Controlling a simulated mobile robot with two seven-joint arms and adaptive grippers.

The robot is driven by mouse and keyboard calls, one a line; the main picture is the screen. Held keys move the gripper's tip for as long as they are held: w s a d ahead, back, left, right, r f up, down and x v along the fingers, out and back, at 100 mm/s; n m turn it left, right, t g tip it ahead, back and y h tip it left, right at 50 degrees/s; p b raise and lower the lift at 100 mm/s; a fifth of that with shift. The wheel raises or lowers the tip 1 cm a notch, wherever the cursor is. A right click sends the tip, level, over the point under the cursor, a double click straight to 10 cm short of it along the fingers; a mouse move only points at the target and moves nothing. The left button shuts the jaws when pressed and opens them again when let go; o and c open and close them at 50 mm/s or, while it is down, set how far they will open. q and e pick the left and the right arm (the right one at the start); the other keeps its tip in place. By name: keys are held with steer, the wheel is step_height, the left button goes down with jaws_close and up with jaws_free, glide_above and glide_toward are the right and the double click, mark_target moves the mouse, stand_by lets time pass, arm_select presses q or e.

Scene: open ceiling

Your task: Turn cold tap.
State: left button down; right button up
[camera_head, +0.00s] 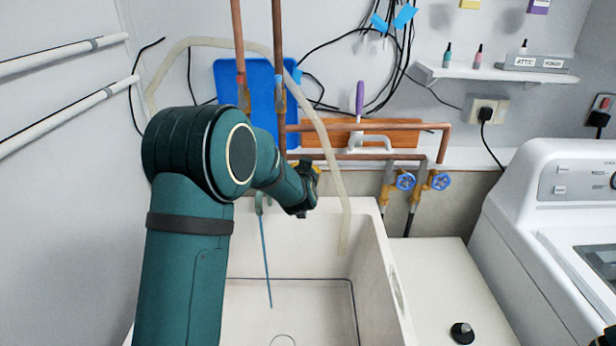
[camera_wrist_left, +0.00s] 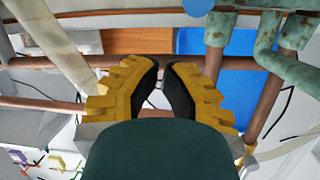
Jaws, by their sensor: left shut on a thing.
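My left gripper (camera_head: 312,178) is over the back of the white sink, mostly behind my own arm in the head view. Green, corroded tap parts (camera_wrist_left: 285,38) show just past the fingertips, with a blue round cap (camera_wrist_left: 197,6) at the top edge. I take this blue-marked piece as the cold tap. A dark piece at the head view's lower right corner may be my right gripper (camera_head: 607,337).
The sink (camera_head: 372,262) is below, with a pale hose (camera_head: 338,180) hanging into it. Copper pipes (camera_head: 278,45) run down the wall. Two blue wheel valves (camera_head: 439,180) are to the right, beside a washing machine (camera_head: 535,215). A black plug (camera_head: 462,333) is on the worktop.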

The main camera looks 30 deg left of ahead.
arm_select(q)
steer(key=s+d, duration=0.3)
steer(key=s, duration=0.6)
steer(key=shift+s+d+f, duration=0.15)
steer(key=shift+d+f, duration=0.1)
steer(key=shift+d, duration=0.1)
